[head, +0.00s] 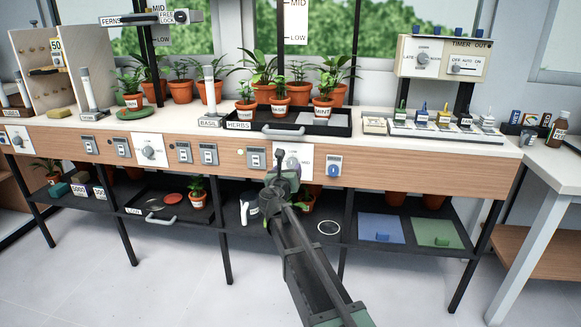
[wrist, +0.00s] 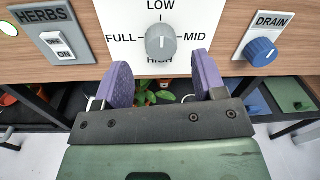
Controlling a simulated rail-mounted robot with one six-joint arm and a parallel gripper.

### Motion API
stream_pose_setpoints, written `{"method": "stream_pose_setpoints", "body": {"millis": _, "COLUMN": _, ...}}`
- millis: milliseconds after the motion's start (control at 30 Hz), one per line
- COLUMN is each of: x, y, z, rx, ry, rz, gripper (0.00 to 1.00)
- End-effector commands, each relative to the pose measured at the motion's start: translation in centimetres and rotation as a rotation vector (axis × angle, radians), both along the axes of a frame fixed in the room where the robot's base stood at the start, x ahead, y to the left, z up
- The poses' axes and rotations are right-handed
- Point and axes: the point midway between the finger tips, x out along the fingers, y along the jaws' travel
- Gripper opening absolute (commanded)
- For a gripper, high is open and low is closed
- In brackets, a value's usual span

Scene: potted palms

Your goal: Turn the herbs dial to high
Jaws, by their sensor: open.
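The dial is a grey round knob (wrist: 161,43) on a white plate (wrist: 112,18) marked LOW at top, MID right, HIGH bottom and FULL left. A light mark on the knob seems to face up toward LOW, but it is small. A HERBS switch plate (wrist: 53,31) is left of it. My gripper (wrist: 161,66) has two purple fingers, open and apart, below and to either side of the knob, with nothing between them. In the head view my gripper (head: 283,165) is in front of the bench face and partly hides the dial plate (head: 306,160).
A blue DRAIN knob (wrist: 261,52) is close on the right of the dial plate. The herb tray (head: 336,124) with potted plants stands on the bench above. A lower shelf (head: 365,220) runs below, holding a blue mat (head: 382,226) and a green mat (head: 436,230).

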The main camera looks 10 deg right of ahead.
Motion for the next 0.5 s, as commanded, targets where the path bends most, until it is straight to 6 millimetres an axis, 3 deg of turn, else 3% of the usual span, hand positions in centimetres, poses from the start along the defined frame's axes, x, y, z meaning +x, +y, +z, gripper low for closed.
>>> {"method": "stream_pose_setpoints", "body": {"millis": 100, "x": 2.7, "y": -1.1, "z": 0.0, "rx": 0.001, "ry": -0.001, "rz": -0.002, "gripper": 0.64}}
{"method": "stream_pose_setpoints", "body": {"millis": 200, "x": 3.7, "y": -1.5, "z": 0.0, "rx": 0.001, "ry": -0.001, "rz": -0.001, "gripper": 0.64}}
{"method": "stream_pose_setpoints", "body": {"millis": 433, "x": 3.8, "y": -1.7, "z": 0.0, "rx": 0.001, "ry": -0.001, "rz": -0.001, "gripper": 0.64}}
{"method": "stream_pose_setpoints", "body": {"millis": 500, "x": 3.8, "y": -1.7, "z": 0.0, "rx": 0.002, "ry": -0.001, "rz": -0.001, "gripper": 0.56}}
